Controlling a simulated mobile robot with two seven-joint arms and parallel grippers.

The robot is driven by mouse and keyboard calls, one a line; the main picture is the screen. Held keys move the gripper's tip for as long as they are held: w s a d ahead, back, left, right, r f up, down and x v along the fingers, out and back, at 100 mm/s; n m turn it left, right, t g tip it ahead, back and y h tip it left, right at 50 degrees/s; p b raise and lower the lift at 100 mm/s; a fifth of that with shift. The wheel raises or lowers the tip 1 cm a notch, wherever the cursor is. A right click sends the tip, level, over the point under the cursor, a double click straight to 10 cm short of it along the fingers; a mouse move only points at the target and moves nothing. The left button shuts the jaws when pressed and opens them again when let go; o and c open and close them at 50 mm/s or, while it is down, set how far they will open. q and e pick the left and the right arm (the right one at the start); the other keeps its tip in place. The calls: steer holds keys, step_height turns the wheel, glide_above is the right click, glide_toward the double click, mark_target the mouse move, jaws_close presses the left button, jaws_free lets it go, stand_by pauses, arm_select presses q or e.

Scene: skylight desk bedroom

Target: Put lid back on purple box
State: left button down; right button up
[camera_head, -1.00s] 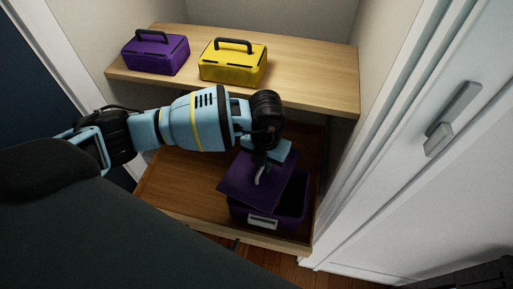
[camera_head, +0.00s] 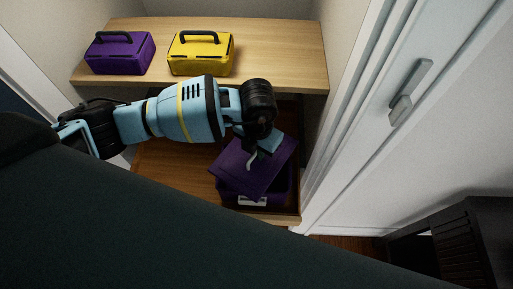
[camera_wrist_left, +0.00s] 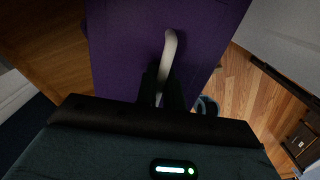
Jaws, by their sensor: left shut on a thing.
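The purple lid (camera_head: 238,170) is a flat square panel with a pale curved handle (camera_head: 252,159). My left gripper (camera_head: 262,150) is shut on that handle and holds the lid over the box, turned at an angle to it. The lid and handle also fill the upper part of the left wrist view (camera_wrist_left: 130,60), with the fingers (camera_wrist_left: 160,92) around the handle. The open purple box (camera_head: 283,187) sits on the lower wooden shelf, mostly hidden under the lid. A pale label or latch (camera_head: 252,201) shows on its front. I cannot tell if lid and box touch. My right gripper is not in view.
The upper shelf (camera_head: 270,50) holds a closed purple case (camera_head: 120,58) and a yellow case (camera_head: 200,58), both with black handles. A white door (camera_head: 375,130) with a handle stands close on the right. The lower shelf's left part (camera_head: 165,160) is bare.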

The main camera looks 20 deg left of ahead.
mark_target(257, 161)
arm_select(q)
steer(key=shift+f+b, duration=1.45)
steer(key=shift+f, duration=0.6)
steer(key=shift+f+b, duration=0.6)
steer(key=shift+f, duration=0.5)
steer(key=shift+p, duration=0.35)
steer(key=shift+f, duration=0.1)
stand_by(0.5)
stand_by(0.3)
steer(key=c, duration=1.5)
jaws_free()
steer(key=shift+o, duration=0.6)
